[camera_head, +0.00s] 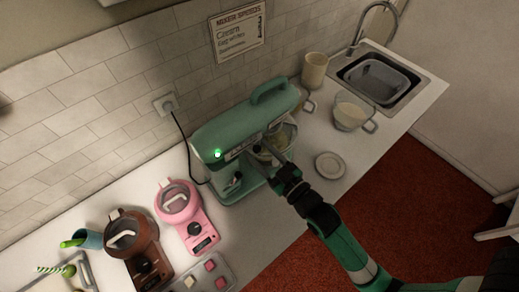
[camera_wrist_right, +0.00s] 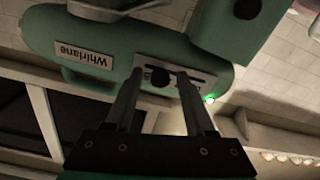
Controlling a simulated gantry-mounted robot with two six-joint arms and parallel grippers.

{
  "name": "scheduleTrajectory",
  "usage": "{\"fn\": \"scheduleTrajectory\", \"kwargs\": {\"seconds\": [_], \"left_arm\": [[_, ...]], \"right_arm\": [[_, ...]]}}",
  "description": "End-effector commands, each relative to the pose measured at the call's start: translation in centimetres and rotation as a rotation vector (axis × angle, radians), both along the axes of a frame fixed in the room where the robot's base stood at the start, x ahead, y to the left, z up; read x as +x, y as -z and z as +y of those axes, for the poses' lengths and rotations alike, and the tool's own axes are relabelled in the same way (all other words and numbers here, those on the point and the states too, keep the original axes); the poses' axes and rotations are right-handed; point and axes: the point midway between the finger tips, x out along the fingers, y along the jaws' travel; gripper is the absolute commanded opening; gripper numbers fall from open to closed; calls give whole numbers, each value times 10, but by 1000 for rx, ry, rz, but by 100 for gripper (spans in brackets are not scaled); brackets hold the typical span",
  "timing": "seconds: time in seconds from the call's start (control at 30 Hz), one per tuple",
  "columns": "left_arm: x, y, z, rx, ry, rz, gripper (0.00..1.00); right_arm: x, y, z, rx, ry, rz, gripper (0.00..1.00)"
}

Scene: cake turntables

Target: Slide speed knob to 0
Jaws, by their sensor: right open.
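A green stand mixer (camera_head: 262,108) stands on the counter against the tiled wall, with a lit green lamp on its side. In the right wrist view the mixer (camera_wrist_right: 115,45) shows a "Whirlane" label and a pale slotted plate. The dark round speed knob (camera_wrist_right: 160,77) sits on that plate. My right gripper (camera_wrist_right: 159,74) is open, with its two fingertips on either side of the knob; I cannot tell whether they touch it. In the head view my right gripper (camera_head: 266,153) is at the mixer's front side and the knob is hard to make out. My left gripper is not in view.
A mixer speeds sign (camera_head: 238,32) hangs on the wall. A pink appliance (camera_head: 187,215) and a brown one (camera_head: 133,245) stand left of the mixer. A small plate (camera_head: 329,165), a cream pot (camera_head: 349,113) and the sink (camera_head: 377,79) lie to the right.

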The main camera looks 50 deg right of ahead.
Motion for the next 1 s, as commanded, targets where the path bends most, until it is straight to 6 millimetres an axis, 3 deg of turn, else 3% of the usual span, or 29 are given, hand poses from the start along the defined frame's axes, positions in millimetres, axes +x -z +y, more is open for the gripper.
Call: {"fn": "scheduleTrajectory", "kwargs": {"seconds": [0.3, 0.6, 1.0], "left_arm": [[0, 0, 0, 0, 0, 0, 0], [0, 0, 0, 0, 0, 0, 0], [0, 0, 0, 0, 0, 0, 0]], "right_arm": [[5, 0, -1, 1, 0, 1, 55], [5, 0, -1, 1, 0, 1, 1], [5, 0, -1, 1, 0, 1, 0]]}}
